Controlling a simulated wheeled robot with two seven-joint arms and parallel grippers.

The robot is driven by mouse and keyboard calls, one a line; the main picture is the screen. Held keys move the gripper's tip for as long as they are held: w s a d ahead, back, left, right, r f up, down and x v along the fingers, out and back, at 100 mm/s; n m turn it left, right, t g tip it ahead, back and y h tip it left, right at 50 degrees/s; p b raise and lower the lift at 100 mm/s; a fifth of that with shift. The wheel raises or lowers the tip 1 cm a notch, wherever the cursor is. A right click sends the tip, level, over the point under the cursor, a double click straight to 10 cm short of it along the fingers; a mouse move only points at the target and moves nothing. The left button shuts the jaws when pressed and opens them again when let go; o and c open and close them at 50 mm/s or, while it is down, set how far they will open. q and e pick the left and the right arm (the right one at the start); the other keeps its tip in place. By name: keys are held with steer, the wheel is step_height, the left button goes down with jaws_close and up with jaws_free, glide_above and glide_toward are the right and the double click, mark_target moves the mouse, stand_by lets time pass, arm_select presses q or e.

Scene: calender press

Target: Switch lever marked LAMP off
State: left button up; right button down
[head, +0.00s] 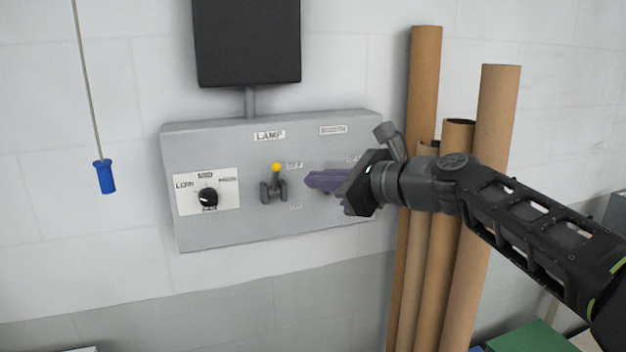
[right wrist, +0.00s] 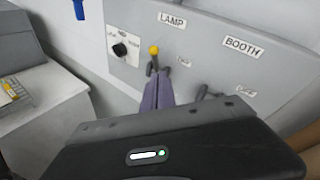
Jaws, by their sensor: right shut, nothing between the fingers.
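The LAMP lever (head: 276,168) has a yellow ball tip and sits in a grey bracket on the grey control panel (head: 225,230), under the LAMP label (head: 269,135). Its ball points up, beside the upper small label, which seems to read OFF. It also shows in the right wrist view (right wrist: 154,50), just beyond my fingertips. My right gripper (head: 308,180) is shut and empty, its purple fingers pointing left at the lever with a small gap in the head view. In the right wrist view the fingers (right wrist: 161,76) hide the lower bracket; contact cannot be told there. My left gripper is not in view.
A second lever, under the BOOTH label (right wrist: 243,47), is right of the LAMP lever, mostly behind my gripper in the head view. A black rotary knob (head: 208,197) is at left. Cardboard tubes (head: 497,110) stand at right. A blue pull handle (head: 104,176) hangs at left.

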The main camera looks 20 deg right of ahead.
steer(key=r+b+v, duration=0.1)
steer(key=r+v, duration=0.1)
steer(key=v, duration=0.6)
steer(key=shift+w+d, duration=0.1)
